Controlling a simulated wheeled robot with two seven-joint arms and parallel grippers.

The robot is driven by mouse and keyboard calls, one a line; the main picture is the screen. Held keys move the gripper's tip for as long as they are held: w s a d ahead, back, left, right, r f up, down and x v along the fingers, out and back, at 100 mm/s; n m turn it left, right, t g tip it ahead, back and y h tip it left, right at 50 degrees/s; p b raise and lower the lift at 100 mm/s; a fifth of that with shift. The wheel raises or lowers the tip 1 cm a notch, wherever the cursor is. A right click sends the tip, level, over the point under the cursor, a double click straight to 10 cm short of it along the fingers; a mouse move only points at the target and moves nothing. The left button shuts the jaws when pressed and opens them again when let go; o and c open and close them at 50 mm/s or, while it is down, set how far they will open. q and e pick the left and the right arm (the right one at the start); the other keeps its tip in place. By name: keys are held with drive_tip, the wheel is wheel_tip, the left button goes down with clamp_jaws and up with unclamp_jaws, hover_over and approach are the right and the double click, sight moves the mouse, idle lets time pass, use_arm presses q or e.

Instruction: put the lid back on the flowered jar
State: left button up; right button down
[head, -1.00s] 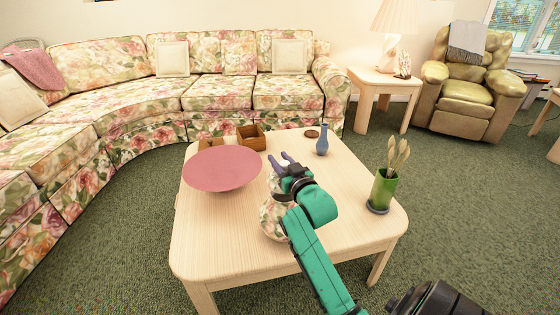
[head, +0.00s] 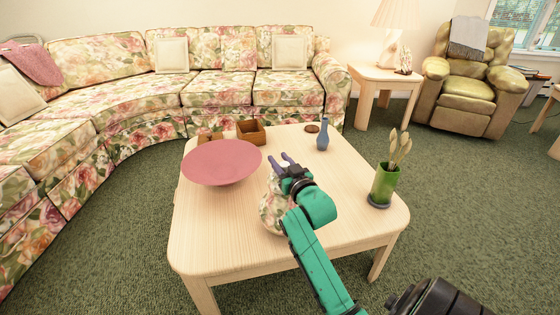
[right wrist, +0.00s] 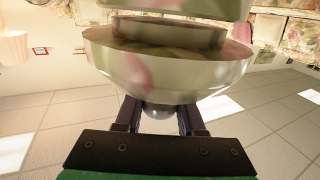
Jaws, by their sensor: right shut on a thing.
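The flowered jar (head: 270,212) stands on the light wooden coffee table (head: 225,245), partly hidden behind my right arm. My right gripper (head: 280,162) is above the jar, shut on the knob of the flowered lid (head: 273,184). In the right wrist view, which is upside down, the lid (right wrist: 150,75) fills the middle, with its rounded knob between the fingers. The lid's narrower inner collar (right wrist: 168,33) faces the jar, whose edge (right wrist: 185,7) shows at the top. Lid and jar are very close; I cannot tell whether they touch. My left gripper is out of view.
A wide pink bowl (head: 222,163) stands left of the jar. A wooden box (head: 251,132), a brown disc (head: 312,128), a blue vase (head: 322,136) and a green planter (head: 384,186) are also on the table. The table's front right is clear.

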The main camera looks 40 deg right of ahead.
drive_tip(key=shift+r+p, duration=0.1)
drive_tip(key=shift+p, duration=0.65)
idle(0.4)
drive_tip(key=shift+f+p, duration=0.2)
drive_tip(key=shift+p, duration=0.1)
idle(0.8)
drive_tip(key=shift+p, duration=0.35)
idle(0.5)
unclamp_jaws()
